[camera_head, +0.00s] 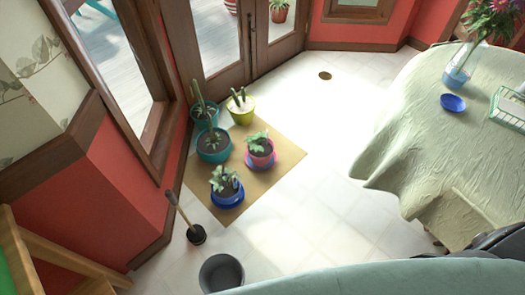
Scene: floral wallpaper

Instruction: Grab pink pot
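The pink pot (262,159) stands upright on the tan mat (258,187) on the floor. It holds a leafy green plant and has a blue saucer under it. It is the rightmost pot in the group on the mat. Neither of my grippers shows in the head view, and nothing is seen touching the pot.
Around it stand a teal pot (214,153), a yellow-green pot (242,116) and a blue pot (227,198). A plunger (196,234) and a dark bucket (221,272) stand in front. A cloth-covered table (408,130) is right. Floor between is clear.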

